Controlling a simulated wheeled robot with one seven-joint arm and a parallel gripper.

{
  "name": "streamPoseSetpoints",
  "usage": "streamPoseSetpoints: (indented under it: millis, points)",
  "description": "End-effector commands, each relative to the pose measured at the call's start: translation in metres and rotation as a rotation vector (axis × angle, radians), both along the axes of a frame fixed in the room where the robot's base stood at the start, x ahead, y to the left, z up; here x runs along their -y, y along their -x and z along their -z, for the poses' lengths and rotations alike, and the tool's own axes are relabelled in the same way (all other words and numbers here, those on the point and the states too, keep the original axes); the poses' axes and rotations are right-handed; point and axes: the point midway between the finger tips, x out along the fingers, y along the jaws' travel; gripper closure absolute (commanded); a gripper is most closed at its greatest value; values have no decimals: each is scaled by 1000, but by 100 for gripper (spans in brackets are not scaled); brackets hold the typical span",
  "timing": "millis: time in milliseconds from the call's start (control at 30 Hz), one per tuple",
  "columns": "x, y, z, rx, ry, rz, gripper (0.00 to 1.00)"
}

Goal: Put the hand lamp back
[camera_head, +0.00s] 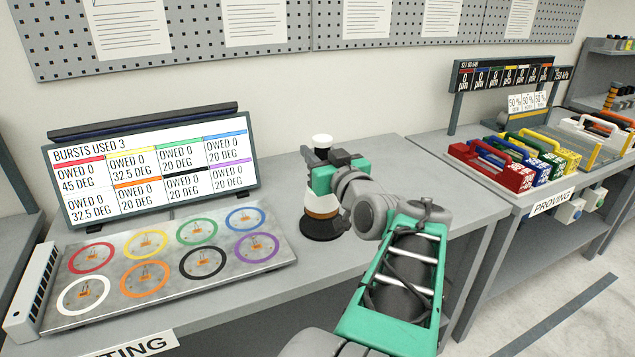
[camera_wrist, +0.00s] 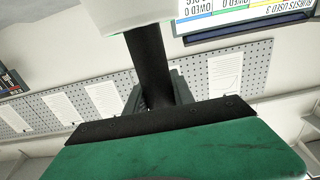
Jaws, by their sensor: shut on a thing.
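My gripper (camera_head: 322,158) is over the bench to the right of the display, pointing toward the wall. It is shut on the hand lamp, whose pale cap (camera_head: 322,140) shows just above the jaws. In the wrist view a black shaft (camera_wrist: 150,60) runs from the jaws to a pale block at the top edge. Directly below my gripper in the head view is a pale body with a copper band (camera_head: 322,213) and a dark round base (camera_head: 321,229) at the bench top. I cannot tell whether this is the lamp's lower part or a stand. My wrist hides the middle.
A display (camera_head: 150,170) and a metal plate with coloured rings (camera_head: 170,262) stand to the left. A second bench to the right holds a red block (camera_head: 498,168) and other coloured blocks. A pegboard (camera_head: 310,30) is on the wall. Bench space behind the lamp is clear.

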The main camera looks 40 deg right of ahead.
Motion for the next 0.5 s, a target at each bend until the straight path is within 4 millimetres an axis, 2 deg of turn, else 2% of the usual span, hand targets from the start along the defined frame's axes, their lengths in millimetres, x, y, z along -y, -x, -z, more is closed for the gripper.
streamPoseSetpoints:
  millis: [267,500]
  points:
    - [37,-42,24,1,-2,-4,100]
    - [59,-65,65,1,1,-3,100]
